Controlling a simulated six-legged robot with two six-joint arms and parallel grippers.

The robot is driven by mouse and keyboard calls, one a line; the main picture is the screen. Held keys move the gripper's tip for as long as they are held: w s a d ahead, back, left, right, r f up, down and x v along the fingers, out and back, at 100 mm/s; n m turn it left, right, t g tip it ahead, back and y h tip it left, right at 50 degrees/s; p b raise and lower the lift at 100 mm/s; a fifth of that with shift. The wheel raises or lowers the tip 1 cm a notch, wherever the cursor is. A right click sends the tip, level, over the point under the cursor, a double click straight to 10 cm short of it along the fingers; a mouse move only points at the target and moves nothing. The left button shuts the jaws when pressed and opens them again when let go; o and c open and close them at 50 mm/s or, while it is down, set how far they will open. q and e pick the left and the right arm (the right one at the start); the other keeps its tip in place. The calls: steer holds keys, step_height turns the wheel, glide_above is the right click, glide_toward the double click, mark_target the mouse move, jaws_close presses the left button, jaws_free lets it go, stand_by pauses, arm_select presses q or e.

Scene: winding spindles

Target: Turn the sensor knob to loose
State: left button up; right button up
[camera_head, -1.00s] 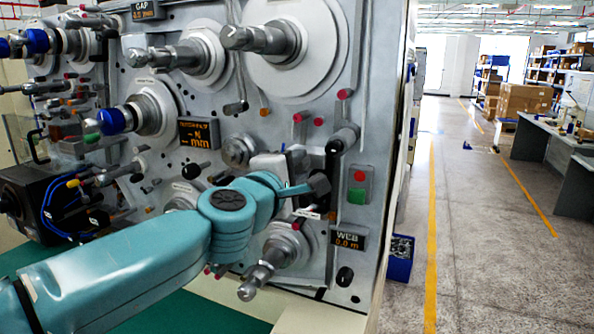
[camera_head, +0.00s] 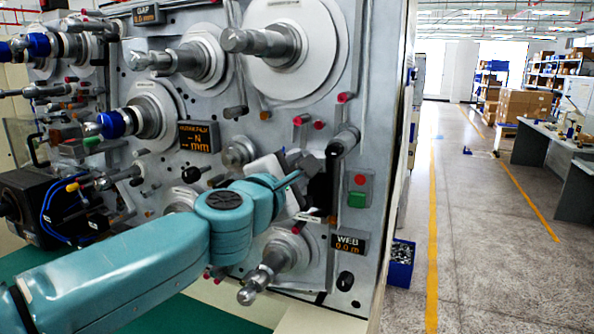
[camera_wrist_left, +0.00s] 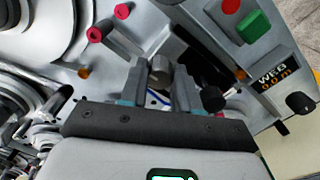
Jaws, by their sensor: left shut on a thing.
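The winding machine's grey panel (camera_head: 225,110) fills the left half of the head view. My left arm reaches across it, and my left gripper (camera_wrist_left: 158,88) is at the panel's lower right. In the left wrist view its two fingers stand on either side of a short grey knob (camera_wrist_left: 161,72), which I take to be the sensor knob, and are shut on it. The knob's markings cannot be read. In the head view the left gripper (camera_head: 300,166) is partly hidden by its own wrist, and the knob cannot be made out there. My right gripper is not in view.
A red and green button box (camera_head: 358,190) and the WEB display (camera_head: 348,243) are right of the gripper. A dark roller (camera_head: 343,141) juts out above right. A spindle (camera_head: 262,279) sticks out below the wrist. Open floor lies right of the machine.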

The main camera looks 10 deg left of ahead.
arm_select(q)
steer(key=shift+a+f, duration=0.1)
steer(key=o, duration=1.1)
steer(key=shift+c, duration=0.2)
steer(key=shift+s+a, duration=0.1)
steer(key=s+a, duration=0.3)
steer(key=s, duration=1.3)
